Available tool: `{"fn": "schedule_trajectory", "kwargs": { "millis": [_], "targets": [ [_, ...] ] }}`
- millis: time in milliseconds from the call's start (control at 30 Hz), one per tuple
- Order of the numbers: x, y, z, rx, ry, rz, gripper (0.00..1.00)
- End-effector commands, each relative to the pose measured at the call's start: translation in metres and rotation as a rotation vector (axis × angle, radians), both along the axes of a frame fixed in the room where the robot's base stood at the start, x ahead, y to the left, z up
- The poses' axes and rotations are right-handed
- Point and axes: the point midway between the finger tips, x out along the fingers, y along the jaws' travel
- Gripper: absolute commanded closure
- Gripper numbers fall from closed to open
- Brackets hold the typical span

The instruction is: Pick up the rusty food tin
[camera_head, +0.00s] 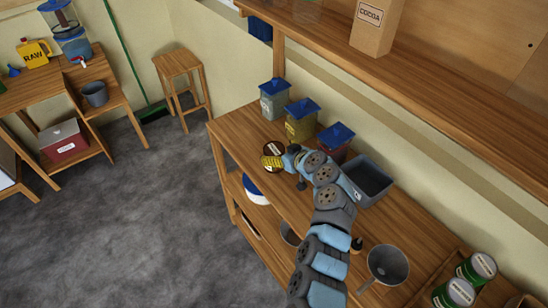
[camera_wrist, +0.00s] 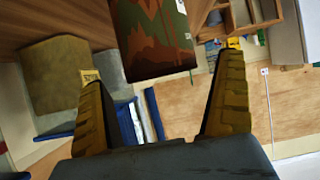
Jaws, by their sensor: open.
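The rusty food tin (camera_wrist: 150,38), with brown and green patches, shows at the top of the wrist view, between and just beyond the fingertips. In the head view, a round brown top with a white label (camera_head: 274,148), which looks like the tin, sits near the left end of the wooden counter (camera_head: 232,130). My gripper (camera_head: 271,162) is open beside it, its yellow fingers spread. The fingers stand on either side of the tin in the wrist view, with a gap on each side and nothing held. Contact cannot be told from the head view.
Blue-lidded canisters (camera_head: 274,104) line the back of the counter. A grey bin (camera_head: 370,180) stands right of my wrist. A grey funnel-like vessel (camera_head: 388,265) and green cans (camera_head: 477,268) are nearer. A shelf with a cocoa box (camera_head: 373,28) hangs above.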

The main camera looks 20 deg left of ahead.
Motion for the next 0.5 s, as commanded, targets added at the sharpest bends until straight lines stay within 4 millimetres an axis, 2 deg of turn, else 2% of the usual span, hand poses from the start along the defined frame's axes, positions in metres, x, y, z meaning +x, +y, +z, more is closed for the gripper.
{"fn": "schedule_trajectory", "kwargs": {
  "millis": [500],
  "targets": [
    [0.012, 0.021, -0.016, -0.002, 0.003, 0.003, 0.00]
  ]
}}
